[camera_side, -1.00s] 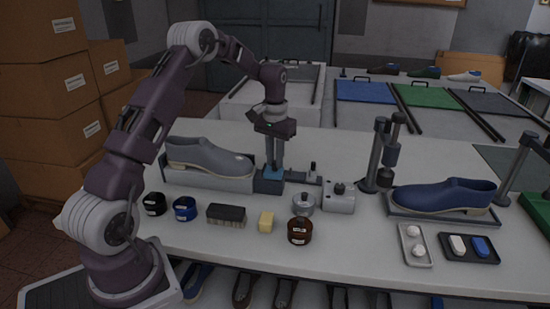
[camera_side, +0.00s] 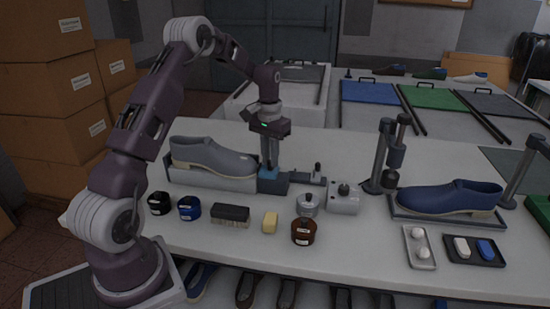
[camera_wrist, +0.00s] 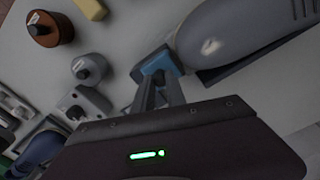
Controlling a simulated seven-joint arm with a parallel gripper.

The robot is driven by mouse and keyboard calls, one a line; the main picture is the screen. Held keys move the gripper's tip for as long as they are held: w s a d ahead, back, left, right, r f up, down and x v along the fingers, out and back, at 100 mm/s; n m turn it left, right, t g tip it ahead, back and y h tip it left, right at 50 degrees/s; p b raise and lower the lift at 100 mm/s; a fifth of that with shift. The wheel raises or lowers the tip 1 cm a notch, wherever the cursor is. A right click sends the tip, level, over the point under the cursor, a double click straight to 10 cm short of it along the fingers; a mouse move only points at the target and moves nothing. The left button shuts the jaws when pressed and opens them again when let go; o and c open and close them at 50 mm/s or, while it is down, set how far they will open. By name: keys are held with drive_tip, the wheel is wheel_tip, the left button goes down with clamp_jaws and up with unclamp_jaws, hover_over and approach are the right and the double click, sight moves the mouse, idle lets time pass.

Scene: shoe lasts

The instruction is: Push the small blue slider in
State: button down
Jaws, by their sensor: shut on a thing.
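The small blue slider (camera_side: 268,174) sits on a dark block at the right end of the grey stand that holds a grey shoe (camera_side: 212,157). It also shows in the wrist view (camera_wrist: 155,63). My gripper (camera_side: 269,165) points straight down from above, with its fingertips at the slider. In the wrist view my gripper (camera_wrist: 160,82) has its two fingers close together, shut on the blue slider. The fingers and dark block hide part of the slider, so its exact depth is unclear.
A dark rail with a small knob (camera_side: 317,172) runs right of the block. A grey box with a knob (camera_side: 343,197), a round tin (camera_side: 307,204) and a brown jar (camera_side: 303,231) stand nearby. A blue shoe (camera_side: 450,197) is on a tray at right.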

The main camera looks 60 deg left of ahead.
sight(269, 161)
drive_tip(key=shift+s+a, duration=0.15)
drive_tip(key=shift+a, duration=0.1)
drive_tip(key=c, duration=1.3)
unclamp_jaws()
drive_tip(key=shift+c, duration=0.2)
wheel_tip(269, 161, up, 7)
drive_tip(key=shift+d+r, duration=0.15)
drive_tip(key=shift+r, duration=0.05)
drive_tip(key=s+d+r+m+t+y, duration=0.1)
drive_tip(key=s+d+r, duration=0.45)
drive_tip(key=d, duration=0.25)
drive_tip(key=s+d+r+m+t, duration=0.1)
drive_tip(key=s+d+r+t, duration=0.1)
drive_tip(key=s+d+r, duration=0.45)
drive_tip(key=s+d+m+t, duration=0.1)
drive_tip(key=s+d, duration=0.4)
drive_tip(key=s, duration=0.2)
drive_tip(key=s+d+f+m+t+h, duration=0.1)
drive_tip(key=s+d, duration=0.5)
drive_tip(key=s, duration=0.2)
drive_tip(key=shift+s+f+t, duration=0.25)
drive_tip(key=shift+f+t, duration=0.05)
